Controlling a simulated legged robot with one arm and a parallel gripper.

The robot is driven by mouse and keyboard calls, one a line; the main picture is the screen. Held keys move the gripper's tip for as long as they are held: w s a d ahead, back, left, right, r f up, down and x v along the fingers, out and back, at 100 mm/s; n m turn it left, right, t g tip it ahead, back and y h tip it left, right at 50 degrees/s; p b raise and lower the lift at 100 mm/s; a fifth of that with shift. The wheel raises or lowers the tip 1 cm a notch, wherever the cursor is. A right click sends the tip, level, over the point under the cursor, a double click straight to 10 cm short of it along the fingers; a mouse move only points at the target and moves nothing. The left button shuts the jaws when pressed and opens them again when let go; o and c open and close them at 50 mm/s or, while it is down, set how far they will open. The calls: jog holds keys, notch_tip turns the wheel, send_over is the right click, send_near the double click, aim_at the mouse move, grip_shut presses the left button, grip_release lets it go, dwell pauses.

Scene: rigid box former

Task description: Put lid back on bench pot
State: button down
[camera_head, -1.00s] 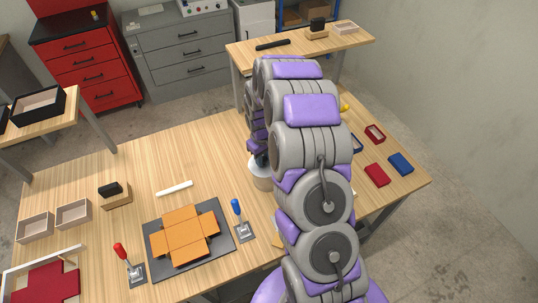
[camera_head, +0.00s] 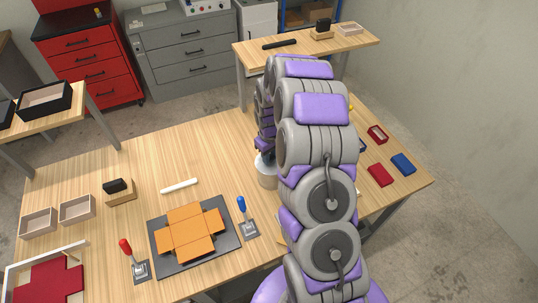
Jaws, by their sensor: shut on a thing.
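The bench pot (camera_head: 267,182) is a pale round container on the wooden bench, just left of my arm, which hides its right side. A light grey piece that looks like the lid (camera_head: 262,166) shows at its top. I cannot tell whether it is seated or just above the rim. My gripper (camera_head: 264,153) is mostly hidden behind my purple and grey arm links. Its visible part points down over the pot and is shut on what seems to be the lid. The fingertips are not clear.
An orange box blank lies on a dark plate (camera_head: 236,238), between a red-handled lever (camera_head: 127,247) and a blue-handled lever (camera_head: 242,206). A white bar (camera_head: 179,186) lies behind it. Red (camera_head: 380,175) and blue (camera_head: 403,163) boxes lie right of my arm.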

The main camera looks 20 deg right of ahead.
jog(key=shift+d+f, duration=0.15)
jog(key=shift+d, duration=1.7)
jog(key=shift+a+r, duration=0.15)
jog(key=shift+a, duration=1.2)
jog(key=shift+a+r, duration=0.1)
jog(key=shift+a, duration=1.25)
jog(key=shift+d+f, duration=0.15)
jog(key=shift+d, duration=0.7)
jog(key=shift+d+f, duration=0.15)
jog(key=shift+d, duration=0.65)
jog(key=shift+d, duration=0.1)
jog(key=shift+a, duration=0.6)
jog(key=shift+c, duration=1.4)
grip_release()
jog(key=shift+r, duration=0.1)
jog(key=shift+r+p, duration=0.75)
jog(key=shift+r, duration=2.7)
